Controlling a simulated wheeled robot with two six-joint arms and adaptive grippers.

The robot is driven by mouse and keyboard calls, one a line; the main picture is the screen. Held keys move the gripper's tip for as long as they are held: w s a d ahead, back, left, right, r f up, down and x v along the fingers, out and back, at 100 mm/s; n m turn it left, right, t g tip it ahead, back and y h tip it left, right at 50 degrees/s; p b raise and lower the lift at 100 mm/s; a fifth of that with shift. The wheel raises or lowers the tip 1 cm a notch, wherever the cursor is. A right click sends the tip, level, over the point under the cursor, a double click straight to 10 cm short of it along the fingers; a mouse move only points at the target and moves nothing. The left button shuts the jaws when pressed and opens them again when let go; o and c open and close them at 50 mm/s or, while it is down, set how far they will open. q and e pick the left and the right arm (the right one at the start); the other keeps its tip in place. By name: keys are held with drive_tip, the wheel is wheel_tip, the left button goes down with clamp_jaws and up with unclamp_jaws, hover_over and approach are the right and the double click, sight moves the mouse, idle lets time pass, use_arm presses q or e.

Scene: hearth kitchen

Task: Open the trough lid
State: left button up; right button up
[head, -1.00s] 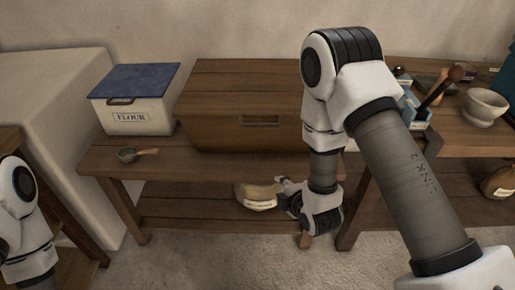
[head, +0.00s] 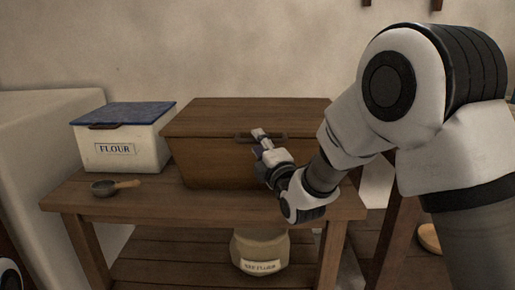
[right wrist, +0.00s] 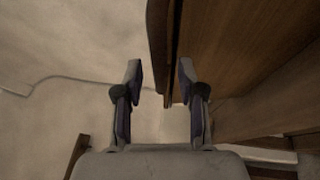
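The trough is a brown wooden box (head: 215,162) on the bench in the head view, its flat lid (head: 235,112) down. A dark handle (head: 276,137) sits at the front, near the lid's edge. A wooden strip, apparently the handle (right wrist: 157,35), lies just beyond the fingertips, and the trough's wood (right wrist: 235,50) is to the right. Contact cannot be told. My left gripper is out of view.
A white flour box (head: 118,150) with a blue lid stands left of the trough. A metal scoop (head: 104,188) lies on the bench (head: 150,205) before it. A labelled sack (head: 262,247) stands on the lower shelf. The wall rises behind; space above the lid is clear.

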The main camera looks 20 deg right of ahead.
drive_tip(key=shift+w+r, duration=0.15)
drive_tip(key=shift+w, duration=0.65)
clamp_jaws()
drive_tip(key=shift+r, duration=0.1)
